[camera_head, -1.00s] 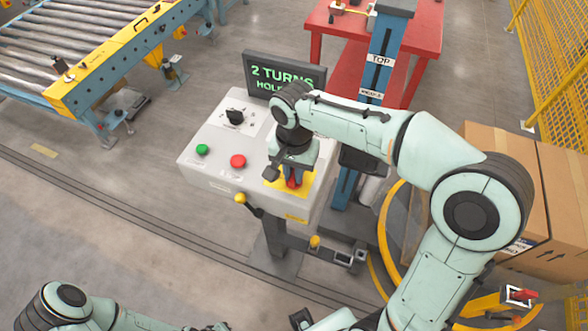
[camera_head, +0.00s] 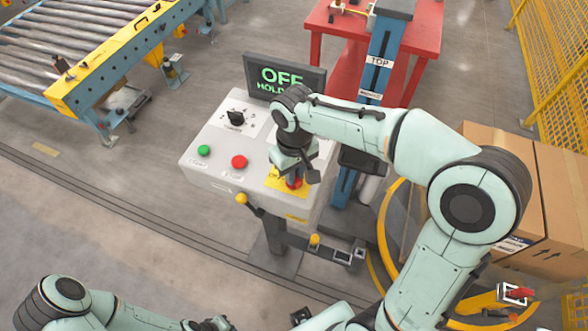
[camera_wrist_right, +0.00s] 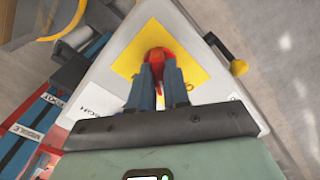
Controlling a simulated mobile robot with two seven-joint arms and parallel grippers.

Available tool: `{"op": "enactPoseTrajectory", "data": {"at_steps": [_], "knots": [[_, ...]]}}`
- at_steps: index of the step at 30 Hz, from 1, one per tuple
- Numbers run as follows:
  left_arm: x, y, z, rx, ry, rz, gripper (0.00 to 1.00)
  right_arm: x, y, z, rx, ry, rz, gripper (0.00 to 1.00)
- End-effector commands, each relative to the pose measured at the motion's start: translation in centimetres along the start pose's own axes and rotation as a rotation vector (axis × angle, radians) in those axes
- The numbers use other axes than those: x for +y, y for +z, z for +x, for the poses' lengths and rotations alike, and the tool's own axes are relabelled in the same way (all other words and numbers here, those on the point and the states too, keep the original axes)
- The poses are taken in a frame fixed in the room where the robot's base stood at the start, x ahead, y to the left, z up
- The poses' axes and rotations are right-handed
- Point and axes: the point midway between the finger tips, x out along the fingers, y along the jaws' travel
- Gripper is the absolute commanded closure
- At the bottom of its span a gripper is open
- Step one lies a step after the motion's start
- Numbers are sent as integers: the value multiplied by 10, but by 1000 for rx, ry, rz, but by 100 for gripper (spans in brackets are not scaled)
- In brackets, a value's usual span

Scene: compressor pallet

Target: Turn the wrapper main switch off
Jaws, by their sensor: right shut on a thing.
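The wrapper main switch (camera_wrist_right: 158,55) is a red handle on a yellow plate (camera_wrist_right: 185,60) on the sloped control box. In the head view the red switch (camera_head: 295,183) shows under my right gripper (camera_head: 297,172). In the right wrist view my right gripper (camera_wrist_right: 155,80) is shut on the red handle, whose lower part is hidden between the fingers. The display (camera_head: 284,76) behind the box reads "OFF" with a partly hidden "HOLD" line below. My left gripper (camera_head: 213,324) is low at the bottom edge of the head view, and its fingers cannot be made out clearly.
The grey control box (camera_head: 215,170) also bears a green button (camera_head: 204,150), a red button (camera_head: 239,161) and a black selector knob (camera_head: 236,118). A blue column (camera_head: 380,60) stands behind it. Cardboard boxes (camera_head: 565,200) are at the right. Floor left of the box is clear.

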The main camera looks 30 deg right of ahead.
Motion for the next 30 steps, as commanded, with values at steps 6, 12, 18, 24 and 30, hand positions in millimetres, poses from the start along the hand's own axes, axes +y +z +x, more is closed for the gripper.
{"op": "enactPoseTrajectory", "data": {"at_steps": [6,12,18,24,30], "knots": [[3,-3,-5,4,1,1,100,0,0,-1,-1,0,-206,100],[4,-4,-8,6,2,2,100,0,0,-1,0,0,-374,100],[6,-6,-11,8,3,3,100,0,0,-1,0,0,-504,100],[7,-7,-12,10,3,3,100,0,0,0,0,1,-586,100],[7,-7,-13,10,3,4,100,0,0,0,0,1,-624,100]]}}
